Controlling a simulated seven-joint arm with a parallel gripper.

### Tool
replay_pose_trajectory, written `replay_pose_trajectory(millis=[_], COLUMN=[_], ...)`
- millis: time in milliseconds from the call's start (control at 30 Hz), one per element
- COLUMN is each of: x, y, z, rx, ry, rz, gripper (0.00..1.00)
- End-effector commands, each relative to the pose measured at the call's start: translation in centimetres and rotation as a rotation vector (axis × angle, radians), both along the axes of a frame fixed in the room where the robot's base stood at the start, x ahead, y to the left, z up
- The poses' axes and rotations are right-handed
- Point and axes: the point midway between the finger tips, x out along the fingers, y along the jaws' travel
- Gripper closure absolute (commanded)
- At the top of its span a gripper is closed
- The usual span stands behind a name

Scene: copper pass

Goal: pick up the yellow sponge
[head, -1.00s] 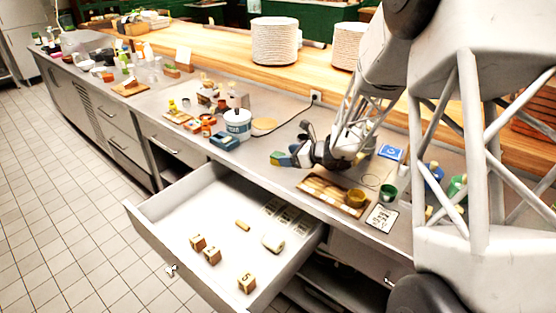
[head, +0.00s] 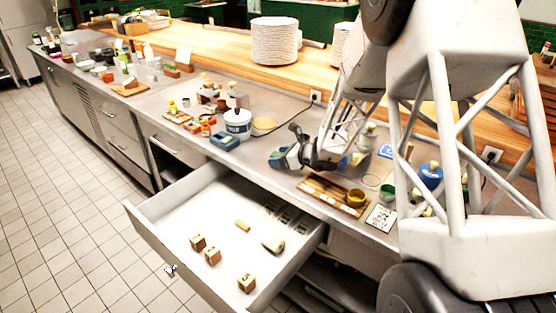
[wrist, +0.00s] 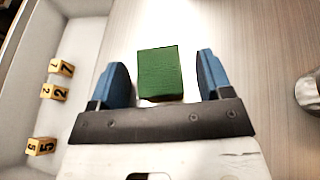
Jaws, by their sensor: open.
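A green-topped block (wrist: 160,72) shows in the wrist view between my two blue fingertips, with a gap on each side. It may be the sponge with its green face up; no yellow shows on it there. My gripper (head: 284,157) is open and low over the steel counter, close to its front edge, in the head view. The gripper largely hides the block in that view. Whether the fingers reach down beside the block or are still above it, I cannot tell.
An open drawer (head: 150,226) below the counter holds several numbered wooden blocks and other small items.

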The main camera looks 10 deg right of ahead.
Motion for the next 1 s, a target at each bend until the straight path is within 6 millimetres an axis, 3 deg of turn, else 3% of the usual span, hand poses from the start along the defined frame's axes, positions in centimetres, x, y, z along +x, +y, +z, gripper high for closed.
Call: replay_pose_trajectory(millis=[733,1000], x=[0.46,0.46], y=[0.63,0.64], z=[-0.27,-0.27], rx=[0.001,0.001], ry=[-0.001,-0.001], rz=[-0.001,0.0], gripper=[0.28,0.69])
